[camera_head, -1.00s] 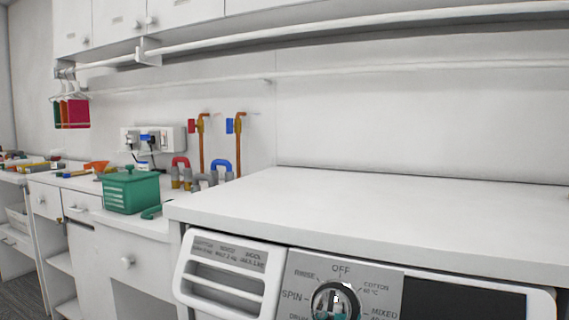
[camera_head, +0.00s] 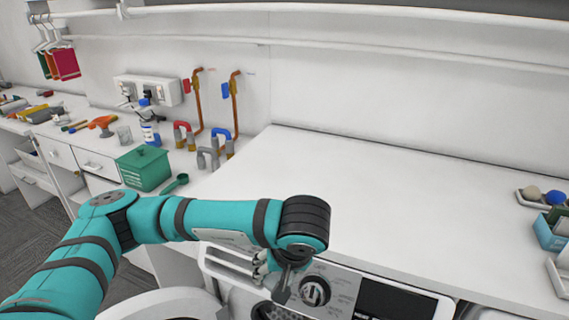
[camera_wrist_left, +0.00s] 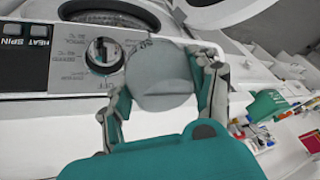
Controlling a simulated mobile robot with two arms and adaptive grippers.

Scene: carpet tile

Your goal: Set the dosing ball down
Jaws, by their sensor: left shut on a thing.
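My left gripper (camera_head: 272,272) hangs over the front of the washing machine, near its control panel. In the left wrist view, its two fingers (camera_wrist_left: 160,92) are shut on the dosing ball (camera_wrist_left: 160,72), a pale grey round thing with a flatter band across its lower part. The ball covers part of the panel beside the dial. In the head view the ball is mostly hidden by my wrist and fingers. My right gripper is not in view.
The white top (camera_head: 330,180) above the machine is wide and bare in the middle. At its right end are a white tray (camera_head: 530,204) with a beige and a blue ball, and a blue box (camera_head: 549,236).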

